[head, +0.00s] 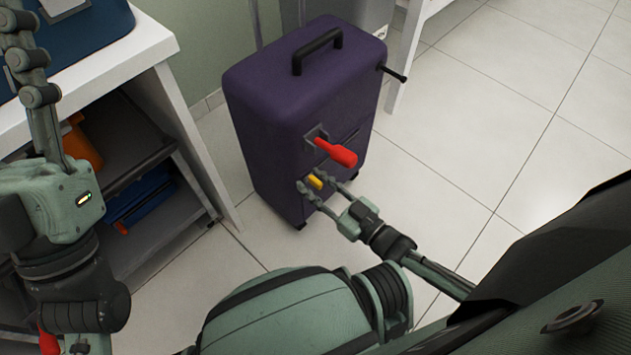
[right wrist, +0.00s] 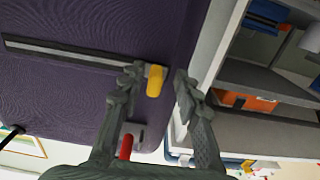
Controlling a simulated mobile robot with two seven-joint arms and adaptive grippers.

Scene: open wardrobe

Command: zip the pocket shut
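The purple suitcase (head: 285,95) stands upright on the floor. It also fills the left of the right wrist view (right wrist: 80,85). A grey zip track (right wrist: 70,54) runs across its face, with the yellow zip pull (right wrist: 155,82) at the track's end nearest the suitcase's edge. In the head view the yellow pull (head: 315,182) sits low on the front. My right gripper (right wrist: 157,78) is open, its fingers on either side of the yellow pull with gaps showing. My left gripper (head: 28,65) is raised at the left edge, partly cut off, so its opening cannot be told.
A red lever (head: 337,152) on a grey mount sticks out just above the yellow pull. A black handle (head: 317,50) tops the suitcase. A white shelf unit (head: 150,50) stands close at left, holding orange and blue things. Tiled floor (head: 500,130) at right is clear.

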